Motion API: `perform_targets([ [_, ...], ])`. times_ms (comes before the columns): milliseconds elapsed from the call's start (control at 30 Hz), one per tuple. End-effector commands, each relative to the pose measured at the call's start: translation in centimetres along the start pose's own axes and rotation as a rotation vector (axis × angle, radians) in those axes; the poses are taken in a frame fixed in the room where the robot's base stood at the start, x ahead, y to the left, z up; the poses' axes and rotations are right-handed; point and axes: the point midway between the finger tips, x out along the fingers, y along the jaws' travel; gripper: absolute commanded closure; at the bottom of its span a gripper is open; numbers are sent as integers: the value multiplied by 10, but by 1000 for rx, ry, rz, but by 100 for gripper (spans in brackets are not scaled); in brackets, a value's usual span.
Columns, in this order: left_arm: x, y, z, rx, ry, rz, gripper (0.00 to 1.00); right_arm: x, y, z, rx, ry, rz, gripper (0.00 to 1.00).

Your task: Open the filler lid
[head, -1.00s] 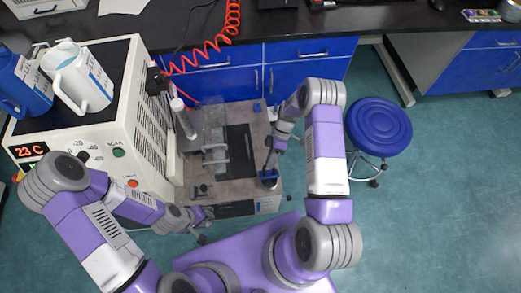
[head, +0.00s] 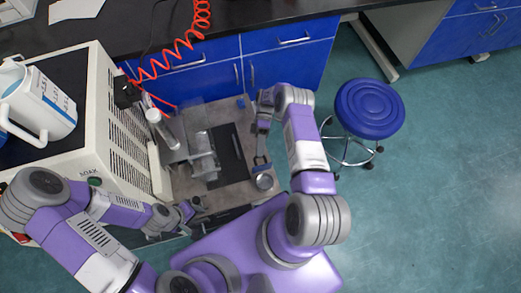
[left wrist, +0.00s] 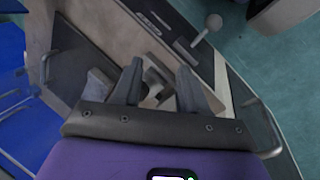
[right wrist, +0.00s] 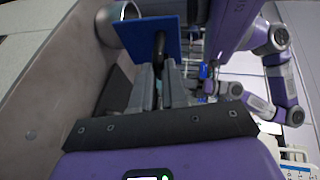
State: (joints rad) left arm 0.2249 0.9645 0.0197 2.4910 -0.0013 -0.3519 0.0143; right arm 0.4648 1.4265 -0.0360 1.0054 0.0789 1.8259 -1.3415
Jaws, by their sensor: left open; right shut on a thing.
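The filler lid is a blue square plate (right wrist: 170,30) that stands tilted up at the rim of a grey metal cylinder (right wrist: 116,22) in the right wrist view. In the head view the round cylinder top (head: 264,182) shows uncovered, below my right gripper (head: 262,150). In the right wrist view my right gripper (right wrist: 160,75) is shut on the lid's dark handle (right wrist: 159,48). My left gripper (head: 188,209) is open near the front left of the machine base. In the left wrist view its fingers (left wrist: 160,82) are apart above a grey part.
The white cabinet (head: 120,120) with a white jug (head: 42,105) stands at left. A clear-covered fixture (head: 200,155) sits on the base between my grippers. A blue stool (head: 370,107) stands to the right. Blue drawers (head: 290,60) are behind.

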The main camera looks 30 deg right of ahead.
Motion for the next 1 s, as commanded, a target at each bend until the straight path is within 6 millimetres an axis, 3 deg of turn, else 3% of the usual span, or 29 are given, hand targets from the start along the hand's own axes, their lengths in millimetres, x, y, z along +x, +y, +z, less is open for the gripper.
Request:
perform_targets([
  [667,1,0,0,0,1,0,57,0,4,-1,14,-4,-45,100],
  [700,1,0,0,0,1,0,57,0,4,-1,14,-4,-45,83],
  [833,1,0,0,0,1,0,57,0,4,-1,15,-4,-44,63],
  [1000,1,0,0,0,0,0,57,-1,4,-1,16,-3,-43,62],
])
